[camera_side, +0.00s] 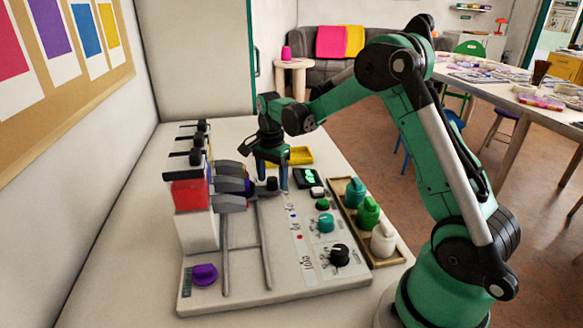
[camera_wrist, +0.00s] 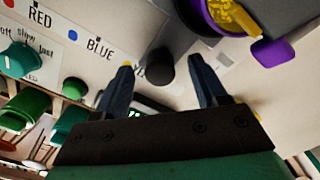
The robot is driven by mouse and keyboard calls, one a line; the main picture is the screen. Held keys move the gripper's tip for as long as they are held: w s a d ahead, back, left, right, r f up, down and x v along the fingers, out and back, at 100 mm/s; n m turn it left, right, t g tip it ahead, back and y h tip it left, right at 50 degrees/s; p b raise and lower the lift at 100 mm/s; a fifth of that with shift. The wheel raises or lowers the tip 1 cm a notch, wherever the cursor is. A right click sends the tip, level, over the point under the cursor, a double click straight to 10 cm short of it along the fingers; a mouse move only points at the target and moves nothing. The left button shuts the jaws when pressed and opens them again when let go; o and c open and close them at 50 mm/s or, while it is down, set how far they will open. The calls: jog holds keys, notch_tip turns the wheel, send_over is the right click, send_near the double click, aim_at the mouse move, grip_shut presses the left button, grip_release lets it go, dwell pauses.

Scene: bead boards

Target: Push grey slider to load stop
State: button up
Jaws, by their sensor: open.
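My gripper (camera_side: 271,178) points down over the board with its fingers spread. In the wrist view its fingertips (camera_wrist: 160,62) stand either side of a short black knob (camera_wrist: 160,68). The knob joins a dark grey slider body (camera_wrist: 168,28); contact with the fingers cannot be told. In the side view the knob (camera_side: 272,184) shows between the fingers, beside the grey rails (camera_side: 264,245). A purple cup (camera_wrist: 203,24) with yellow beads sits by the slider. The slider body is mostly hidden in the side view, and I cannot make out the load stop.
Bead hoppers (camera_side: 190,195) with grey chutes stand left of the rails. Teal (camera_side: 327,222) and black (camera_side: 340,254) dials and a small screen (camera_side: 307,178) lie to the right. A wooden tray (camera_side: 387,262) of bottles is beyond them. The front rails are clear.

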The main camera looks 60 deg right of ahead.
grip_shut()
dwell(1.4)
